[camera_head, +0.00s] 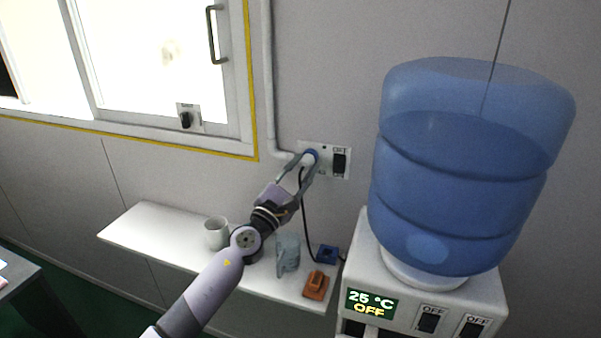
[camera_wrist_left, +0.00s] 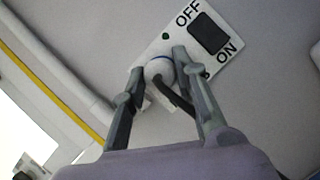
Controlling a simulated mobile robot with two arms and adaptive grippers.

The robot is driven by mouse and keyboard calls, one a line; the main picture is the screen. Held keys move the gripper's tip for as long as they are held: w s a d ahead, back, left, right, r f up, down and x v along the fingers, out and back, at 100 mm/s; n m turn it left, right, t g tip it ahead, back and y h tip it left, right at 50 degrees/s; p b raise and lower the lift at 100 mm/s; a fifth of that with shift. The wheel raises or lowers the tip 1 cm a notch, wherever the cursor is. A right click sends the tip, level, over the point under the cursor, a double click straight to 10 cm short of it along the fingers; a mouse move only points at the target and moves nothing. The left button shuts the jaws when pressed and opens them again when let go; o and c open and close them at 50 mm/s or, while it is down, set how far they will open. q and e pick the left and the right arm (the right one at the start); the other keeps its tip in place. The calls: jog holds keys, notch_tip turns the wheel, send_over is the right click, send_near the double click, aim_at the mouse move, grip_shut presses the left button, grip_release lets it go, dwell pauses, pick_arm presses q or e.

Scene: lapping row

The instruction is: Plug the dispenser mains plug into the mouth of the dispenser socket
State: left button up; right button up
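The dispenser mains plug, white with a blue ring, is between the fingertips of my left gripper (camera_head: 307,160). In the left wrist view the plug (camera_wrist_left: 158,69) has a finger on each side, and the gripper (camera_wrist_left: 160,66) looks shut on it. Its black cable (camera_head: 305,218) hangs down toward the shelf. The plug is at the left part of the dispenser socket plate (camera_head: 325,148) on the wall and hides the socket mouth. I cannot tell how deep it sits. The plate also has a black switch (camera_wrist_left: 208,34) with OFF and ON marks. My right gripper is not in view.
A white shelf (camera_head: 150,222) below holds a white mug (camera_head: 216,232), a grey-blue jug (camera_head: 288,254), an orange block-like item (camera_head: 316,285) and a blue item (camera_head: 327,254). The water dispenser (camera_head: 490,290) with its blue bottle (camera_head: 465,165) stands right. A window (camera_head: 150,60) is left.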

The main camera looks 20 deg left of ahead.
pick_arm(q)
jog(key=o, duration=0.5)
jog(key=shift+s+f, duration=0.1)
jog(key=v, duration=1.1)
jog(key=shift+s+a, duration=0.15)
jog(key=shift+s, duration=0.2)
jog(key=shift+f, duration=0.1)
